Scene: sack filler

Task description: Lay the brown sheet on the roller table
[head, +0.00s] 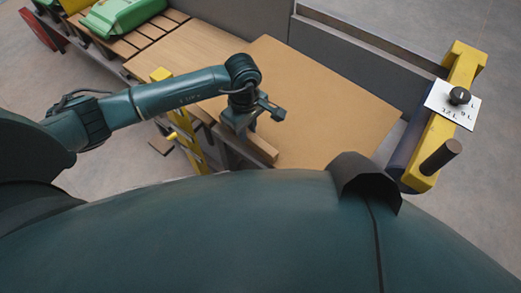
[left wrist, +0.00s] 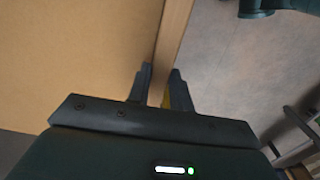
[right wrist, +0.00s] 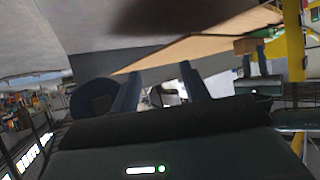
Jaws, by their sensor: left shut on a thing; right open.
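The brown sheet (head: 325,90) is a broad flat tan panel right of centre in the head view. It fills the left of the left wrist view (left wrist: 75,60) and shows edge-on in the right wrist view (right wrist: 205,45). My left gripper (head: 262,128) is at its near-left edge. In the left wrist view, its fingers (left wrist: 160,88) are shut on the pale wooden strip along that edge. My right gripper (right wrist: 160,92) is open with nothing between its fingers, apart from the sheet. The roller table's surface under the sheet is hidden.
A yellow end frame (head: 462,70) with a dial plate (head: 453,104) and a dark peg stands right of the sheet. A grey side wall (head: 340,55) runs behind it. A green sack (head: 120,14) lies on wooden slats at upper left. A yellow post (head: 185,130) stands near my left arm.

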